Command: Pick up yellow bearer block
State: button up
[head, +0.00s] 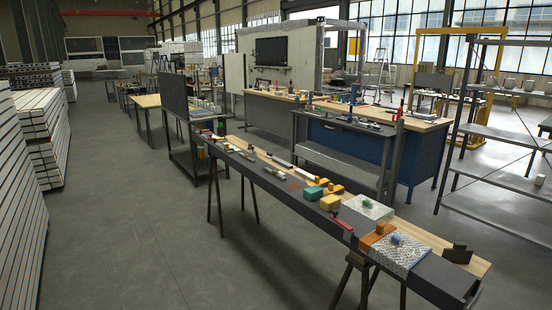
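A long narrow workbench (285,192) on trestles runs from the middle of the head view to the lower right. A yellow block (330,203) sits near its front edge, just right of a green block (313,193). Smaller yellow-orange pieces (336,188) lie behind them. An orange block with a small yellow-orange piece on top (379,228) stands further right, beside a patterned metal plate (402,254). These are small in the view, and I cannot tell for certain which is the bearer block. My gripper is not in view.
A red-handled tool (342,222) lies right of the yellow block. Another plate (368,207) and dark angled pieces (458,254) are also on the bench. A blue workbench (345,150) stands behind, metal shelving (500,135) at right. Floor (150,240) at front left is clear.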

aim_at(329, 204)
jog(key=z, duration=0.45)
jog(key=i, duration=1.15)
jog(key=z, duration=0.75)
jog(key=k, duration=0.1)
jog(key=u, duration=2.35)
